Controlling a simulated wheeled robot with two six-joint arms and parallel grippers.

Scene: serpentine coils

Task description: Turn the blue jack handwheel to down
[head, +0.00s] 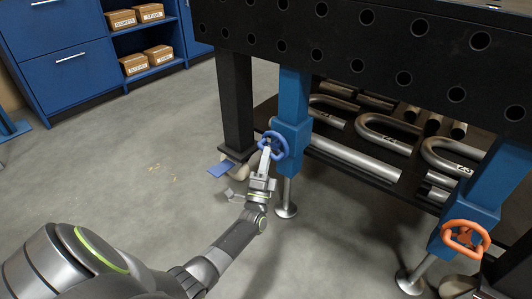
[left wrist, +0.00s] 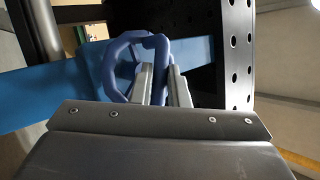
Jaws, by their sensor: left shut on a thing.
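The blue jack handwheel (head: 281,142) sits on the blue jack leg (head: 293,98) under the black table. My left gripper (head: 266,152) reaches it from the front and is shut on the wheel's rim. In the left wrist view the handwheel (left wrist: 118,62) shows as a blue ring, and the fingers of my left gripper (left wrist: 158,78) close on the right part of its rim. The jack's foot (head: 286,210) rests on the floor. My right gripper is not in either view.
The black perforated table (head: 340,40) spans the top right. An orange handwheel (head: 465,239) is on another blue leg at right. Bent steel pipes (head: 385,133) lie on a shelf beneath the table. A blue cabinet (head: 60,50) stands at the back left. The floor (head: 130,150) at left is mostly clear.

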